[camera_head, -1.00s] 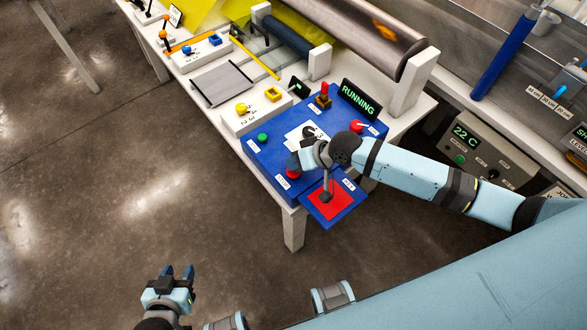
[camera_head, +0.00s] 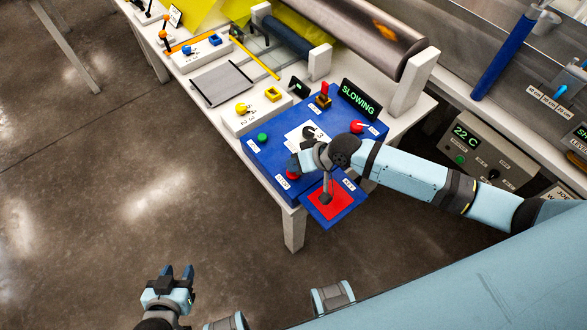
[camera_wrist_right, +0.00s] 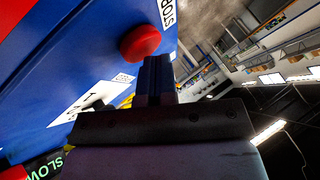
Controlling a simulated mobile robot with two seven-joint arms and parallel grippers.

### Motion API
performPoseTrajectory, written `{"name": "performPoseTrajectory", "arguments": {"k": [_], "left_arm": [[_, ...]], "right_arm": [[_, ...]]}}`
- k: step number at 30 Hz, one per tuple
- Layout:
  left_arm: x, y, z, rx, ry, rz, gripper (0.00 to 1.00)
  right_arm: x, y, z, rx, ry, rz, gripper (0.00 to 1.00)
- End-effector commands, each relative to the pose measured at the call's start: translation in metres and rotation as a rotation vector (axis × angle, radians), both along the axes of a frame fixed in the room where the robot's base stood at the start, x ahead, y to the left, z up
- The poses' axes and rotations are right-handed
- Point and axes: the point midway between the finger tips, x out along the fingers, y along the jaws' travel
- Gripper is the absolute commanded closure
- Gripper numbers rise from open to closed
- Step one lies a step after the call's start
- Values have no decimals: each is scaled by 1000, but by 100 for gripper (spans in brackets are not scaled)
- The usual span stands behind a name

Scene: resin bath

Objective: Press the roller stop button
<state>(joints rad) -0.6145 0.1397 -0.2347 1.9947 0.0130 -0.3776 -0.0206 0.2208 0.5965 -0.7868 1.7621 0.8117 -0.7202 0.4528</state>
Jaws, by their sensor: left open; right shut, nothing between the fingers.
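The red stop button (camera_head: 292,175) sits on the front corner of the blue control box (camera_head: 268,162), beside a STOP label. It also shows in the right wrist view (camera_wrist_right: 140,43) as a red dome. My right gripper (camera_head: 294,162) is shut and empty, with its fingertips at the button. In the right wrist view the dark fingers (camera_wrist_right: 157,65) reach the button's edge and seem to touch it; the exact contact is hidden. The display (camera_head: 358,99) on the box reads SLOWING. My left gripper (camera_head: 178,271) is open and empty, low over the floor.
A green button (camera_head: 263,138), a red-topped knob (camera_head: 357,126) and a small red lever (camera_head: 324,92) are on the box. A red pad (camera_head: 331,202) labelled KEY is at its front. A large metal roller (camera_head: 375,35) lies behind. The floor at left is clear.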

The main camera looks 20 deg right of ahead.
Motion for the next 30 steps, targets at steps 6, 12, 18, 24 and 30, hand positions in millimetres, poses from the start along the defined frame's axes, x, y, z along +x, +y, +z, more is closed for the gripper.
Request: {"name": "performPoseTrajectory", "arguments": {"k": [6,12,18,24,30], "left_arm": [[0,0,7,0,0,0,57],[0,0,19,0,1,0,57],[0,0,21,0,1,0,57],[0,0,21,0,1,0,57],[-1,0,33,1,3,0,57]], "right_arm": [[-1,0,6,-1,3,0,100],[-1,0,17,0,2,0,100],[-1,0,18,0,2,0,100],[-1,0,19,0,1,1,100],[0,0,31,0,1,1,100]]}}
